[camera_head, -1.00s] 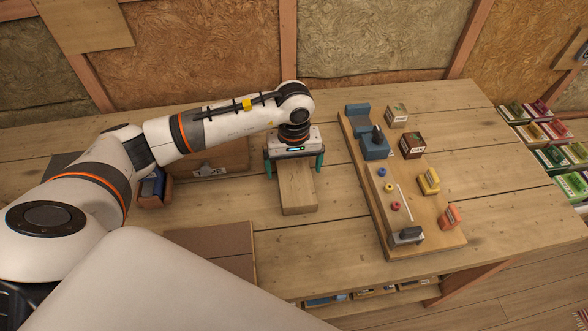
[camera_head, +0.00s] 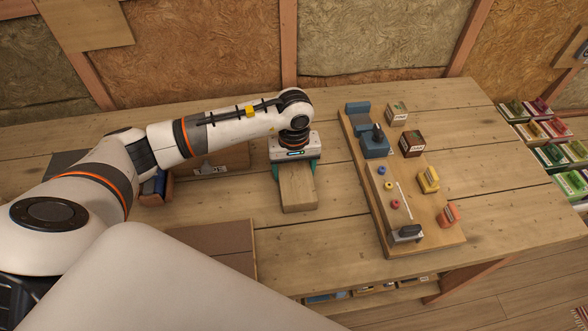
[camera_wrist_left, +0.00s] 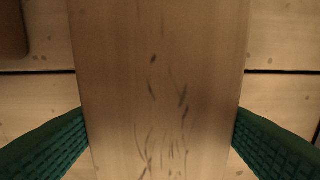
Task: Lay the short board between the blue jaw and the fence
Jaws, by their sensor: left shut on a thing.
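The short board (camera_head: 298,190) lies on the workbench left of the wooden jig base. My left gripper (camera_head: 295,170) is over the board's far part, with its green fingers on both sides, shut on it. In the left wrist view the board (camera_wrist_left: 160,90) fills the middle, and the green fingertips press against its two long edges. The blue jaw (camera_head: 374,145) stands on the jig base (camera_head: 410,215) near its far end. A blue block (camera_head: 357,112) stands beyond it at the far end; I cannot tell for sure whether it is the fence. My right gripper is out of view.
Small labelled boxes, including a yellow one (camera_head: 428,180) and an orange one (camera_head: 447,216), stand along the jig's right side. A dark-topped block (camera_head: 406,234) sits at its near end.

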